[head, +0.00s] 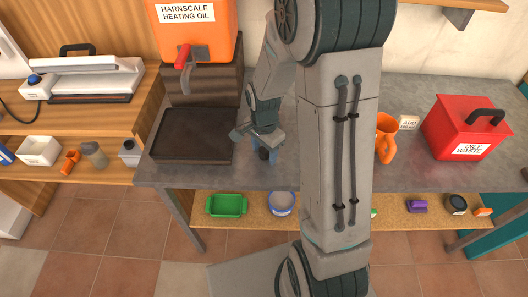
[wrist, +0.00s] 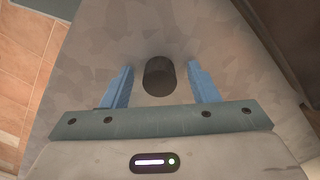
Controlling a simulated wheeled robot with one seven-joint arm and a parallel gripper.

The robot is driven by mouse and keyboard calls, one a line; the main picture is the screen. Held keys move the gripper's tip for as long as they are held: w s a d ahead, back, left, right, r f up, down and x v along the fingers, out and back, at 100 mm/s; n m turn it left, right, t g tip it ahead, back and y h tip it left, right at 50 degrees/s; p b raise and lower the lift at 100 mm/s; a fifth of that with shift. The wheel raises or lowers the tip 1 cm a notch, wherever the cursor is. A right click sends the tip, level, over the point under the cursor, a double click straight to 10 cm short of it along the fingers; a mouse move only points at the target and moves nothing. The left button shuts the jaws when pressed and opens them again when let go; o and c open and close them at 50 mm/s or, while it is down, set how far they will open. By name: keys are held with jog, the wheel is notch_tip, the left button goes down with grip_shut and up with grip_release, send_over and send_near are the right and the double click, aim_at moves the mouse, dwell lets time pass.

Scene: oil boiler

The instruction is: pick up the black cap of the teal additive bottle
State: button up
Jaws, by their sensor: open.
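A small black cylinder, which looks like the black cap (wrist: 160,77), stands on the grey worktop in the wrist view. My gripper (wrist: 160,68) is open, with one blue finger on each side of the cap and a visible gap on both sides. In the head view my gripper (head: 264,152) is low over the worktop near its front edge, and the cap (head: 264,155) shows as a dark spot between the fingers. I cannot make out the teal additive bottle in either view; my arm covers part of the worktop.
A black drip tray (head: 193,135) lies just left of my gripper, below the orange oil tank (head: 194,32). An orange jug (head: 387,136), a small card (head: 409,123) and a red waste box (head: 465,128) stand to the right. A lower shelf holds a green tray (head: 227,205) and a tub (head: 281,205).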

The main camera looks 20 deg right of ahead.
jog(key=c, duration=1)
jog(key=shift+r, duration=0.15)
